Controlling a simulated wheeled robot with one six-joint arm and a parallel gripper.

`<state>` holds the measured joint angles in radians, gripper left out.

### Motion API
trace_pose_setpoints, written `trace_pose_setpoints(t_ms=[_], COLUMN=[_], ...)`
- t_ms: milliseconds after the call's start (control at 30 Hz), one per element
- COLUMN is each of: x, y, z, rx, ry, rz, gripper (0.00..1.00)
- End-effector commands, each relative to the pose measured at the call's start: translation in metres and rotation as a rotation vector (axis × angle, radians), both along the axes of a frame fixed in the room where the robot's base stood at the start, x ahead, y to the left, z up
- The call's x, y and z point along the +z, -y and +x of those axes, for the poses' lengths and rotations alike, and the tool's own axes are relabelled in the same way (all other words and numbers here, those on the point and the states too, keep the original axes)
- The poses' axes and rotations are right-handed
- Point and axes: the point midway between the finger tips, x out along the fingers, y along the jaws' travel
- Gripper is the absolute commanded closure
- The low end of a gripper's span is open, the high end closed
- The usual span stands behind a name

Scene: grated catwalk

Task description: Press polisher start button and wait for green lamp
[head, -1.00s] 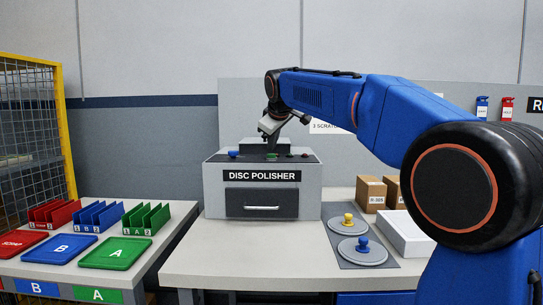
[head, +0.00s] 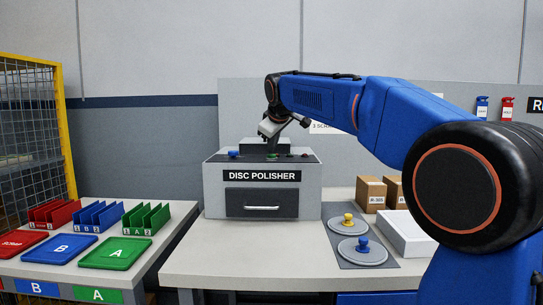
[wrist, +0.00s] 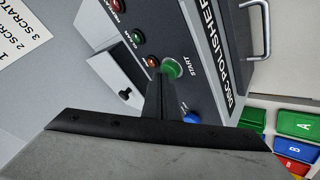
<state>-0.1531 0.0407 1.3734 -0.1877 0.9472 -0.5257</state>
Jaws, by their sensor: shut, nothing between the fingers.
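The grey disc polisher (head: 215,185) stands on the table, with its dark drawer front shut. Its green START button (wrist: 173,68) is on the sloped top panel; in the head view it (head: 272,155) shows just below my fingers. My gripper (wrist: 164,77) is shut and empty, fingertips at the button's near edge and partly covering it. I cannot tell whether they touch or press it. A green lamp (wrist: 137,37) sits between two red lamps (wrist: 122,6) on the same panel; none clearly looks lit. A blue knob (wrist: 191,117) is on the button's other side.
A grey mat (head: 335,238) with two knobbed discs, a white box (head: 405,235) and brown cartons (head: 371,192) lie right of the polisher. Red, blue and green trays (head: 115,254) and racks fill the left table. The table front is clear.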

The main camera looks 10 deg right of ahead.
Motion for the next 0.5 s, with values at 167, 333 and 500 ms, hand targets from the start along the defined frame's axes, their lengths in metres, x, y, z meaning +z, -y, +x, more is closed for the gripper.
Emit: trace_pose_setpoints(t_ms=[167,333,500], x=[-0.0017,-0.0033,-0.005], y=[0.0,-0.0001,0.0], z=[0.0,0.0001,0.0001], rx=[0.0,0.0,0.0], ry=[0.0,0.0,0.0], rz=[0.0,0.0,0.0], gripper=[1.0,1.0,1.0])
